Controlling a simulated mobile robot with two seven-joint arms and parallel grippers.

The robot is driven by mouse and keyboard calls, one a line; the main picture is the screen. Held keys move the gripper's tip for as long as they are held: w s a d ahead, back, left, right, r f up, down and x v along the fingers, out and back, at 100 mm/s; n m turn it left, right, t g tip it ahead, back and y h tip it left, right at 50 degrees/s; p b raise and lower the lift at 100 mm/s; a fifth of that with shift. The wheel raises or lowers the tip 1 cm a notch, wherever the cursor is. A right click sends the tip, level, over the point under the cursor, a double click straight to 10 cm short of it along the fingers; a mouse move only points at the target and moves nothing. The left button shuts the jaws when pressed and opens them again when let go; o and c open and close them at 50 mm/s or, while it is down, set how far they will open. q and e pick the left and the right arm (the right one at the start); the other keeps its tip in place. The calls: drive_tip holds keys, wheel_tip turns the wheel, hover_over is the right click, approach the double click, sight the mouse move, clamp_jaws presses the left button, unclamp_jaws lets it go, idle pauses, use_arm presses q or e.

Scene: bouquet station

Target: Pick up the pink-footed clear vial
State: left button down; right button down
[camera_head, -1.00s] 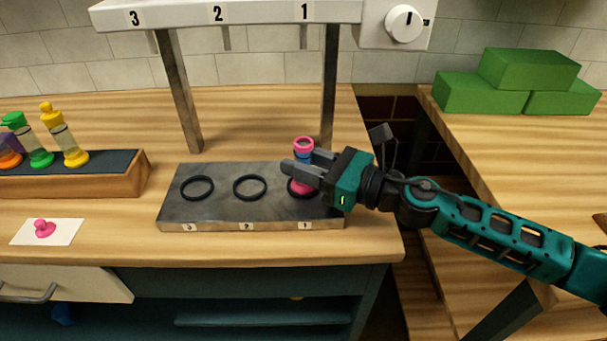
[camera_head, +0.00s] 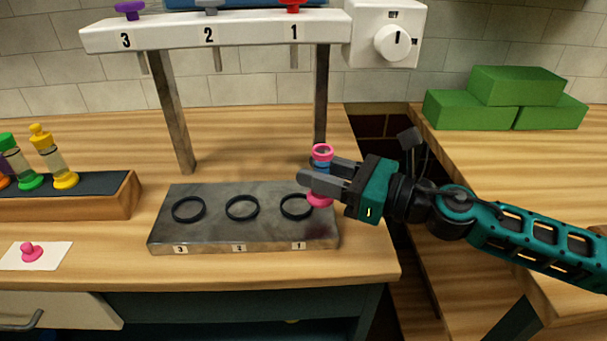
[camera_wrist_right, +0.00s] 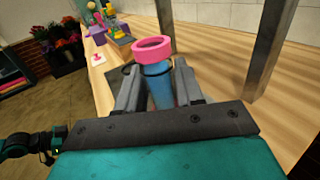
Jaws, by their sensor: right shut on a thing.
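The pink-footed vial (camera_head: 321,154) has a pink rim, a pink foot and blue in its clear body. My right gripper (camera_head: 322,180) is shut around its body, and the vial is upright. It sits at the right side of ring 1 (camera_head: 296,207) on the grey metal base; I cannot tell exactly how high its foot is above the base. In the right wrist view the vial (camera_wrist_right: 155,70) stands between the two fingers, its pink rim above them.
The grey base (camera_head: 215,226) has rings 3 and 2 empty. A dispenser rail (camera_head: 250,30) on two posts stands over it. A wooden rack (camera_head: 110,205) with capped vials is at left, beside a white card (camera_head: 50,257). Green blocks (camera_head: 470,110) sit on the right counter.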

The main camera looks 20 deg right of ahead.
drive_tip(key=b+v, duration=0.2)
drive_tip(key=v, duration=1.1)
drive_tip(key=shift+s+d, duration=0.2)
drive_tip(key=shift+s, duration=0.05)
drive_tip(key=shift+r, duration=0.1)
